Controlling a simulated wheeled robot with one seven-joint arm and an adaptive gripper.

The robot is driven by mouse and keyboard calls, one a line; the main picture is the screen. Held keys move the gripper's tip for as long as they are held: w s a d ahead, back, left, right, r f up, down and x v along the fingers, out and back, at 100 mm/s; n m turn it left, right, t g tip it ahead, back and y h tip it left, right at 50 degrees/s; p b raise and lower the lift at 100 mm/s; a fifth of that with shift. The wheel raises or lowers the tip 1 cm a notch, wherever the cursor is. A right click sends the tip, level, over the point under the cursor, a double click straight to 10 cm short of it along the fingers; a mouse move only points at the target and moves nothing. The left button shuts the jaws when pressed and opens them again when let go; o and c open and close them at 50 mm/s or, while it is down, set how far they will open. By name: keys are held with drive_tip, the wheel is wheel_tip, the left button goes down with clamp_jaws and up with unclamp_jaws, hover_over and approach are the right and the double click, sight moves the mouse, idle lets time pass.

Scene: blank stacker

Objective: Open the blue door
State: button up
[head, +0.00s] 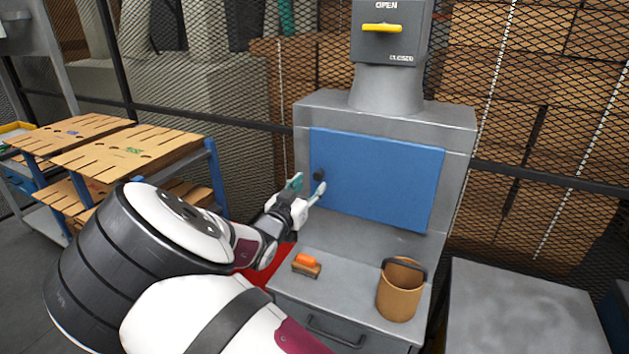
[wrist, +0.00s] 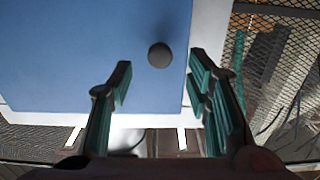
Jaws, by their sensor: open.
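The blue door (head: 385,180) is a flat panel on the front of a grey cabinet, and it looks shut. A dark round knob (head: 319,175) sits near its left edge. My gripper (head: 306,188) is open and empty, just in front of the door at the knob. In the wrist view the blue door (wrist: 60,60) fills the upper left, and the knob (wrist: 159,55) lies ahead of and between the two open fingers (wrist: 160,80). The fingers look apart from the knob; the exact gap in depth cannot be told.
Below the door, a ledge (head: 340,275) holds an orange-topped brush-like block (head: 306,264) and a brown bucket (head: 400,290). A yellow-handled switch box (head: 385,35) stands above. A cart with wooden boards (head: 130,150) is at left, and a grey box (head: 520,310) at right.

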sight(317, 177)
drive_tip(key=shift+x, duration=1.95)
drive_tip(key=shift+c, duration=0.2)
clamp_jaws()
